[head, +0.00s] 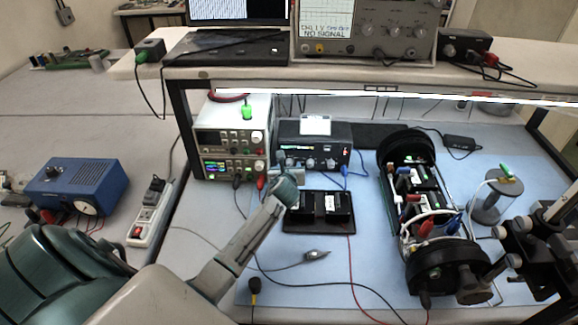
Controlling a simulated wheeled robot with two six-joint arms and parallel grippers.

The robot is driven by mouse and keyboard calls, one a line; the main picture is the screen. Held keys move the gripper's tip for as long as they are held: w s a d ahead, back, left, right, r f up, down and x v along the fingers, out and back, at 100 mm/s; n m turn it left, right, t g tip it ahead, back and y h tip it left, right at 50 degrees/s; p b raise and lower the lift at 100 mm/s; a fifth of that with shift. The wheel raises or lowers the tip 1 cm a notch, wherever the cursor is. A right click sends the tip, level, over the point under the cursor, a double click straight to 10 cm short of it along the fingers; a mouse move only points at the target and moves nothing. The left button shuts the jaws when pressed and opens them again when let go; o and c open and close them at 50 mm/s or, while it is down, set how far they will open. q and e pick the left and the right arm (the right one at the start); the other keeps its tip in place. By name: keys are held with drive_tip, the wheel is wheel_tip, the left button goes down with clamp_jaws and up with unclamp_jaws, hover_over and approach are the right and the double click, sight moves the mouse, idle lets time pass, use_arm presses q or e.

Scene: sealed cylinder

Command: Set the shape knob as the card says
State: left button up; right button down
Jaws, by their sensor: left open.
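A black instrument box (340,150) with a row of knobs (329,164) stands on the bench under the shelf. Which knob sets the shape is too small to tell. A small white card (315,123) stands on top of the box; its writing cannot be read. My left gripper (284,172) is open at the front left of the box, close to its front panel. It and its wrist hide part of the panel's lower left. Whether it touches a knob cannot be told.
Stacked power supplies (231,142) stand left of the box. A black tray (319,211) lies in front of it. A large cylindrical frame (430,215) with leads is on the right. The shelf (390,73) overhangs, and loose cables cross the blue mat (310,285).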

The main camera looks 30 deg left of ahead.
use_arm(q)
drive_tip(key=shift+w+a+f, duration=0.1)
clamp_jaws()
use_arm(e)
drive_tip(key=shift+s+d+r, duration=0.1)
drive_tip(key=shift+s+d, duration=0.1)
drive_tip(key=shift+s, duration=0.25)
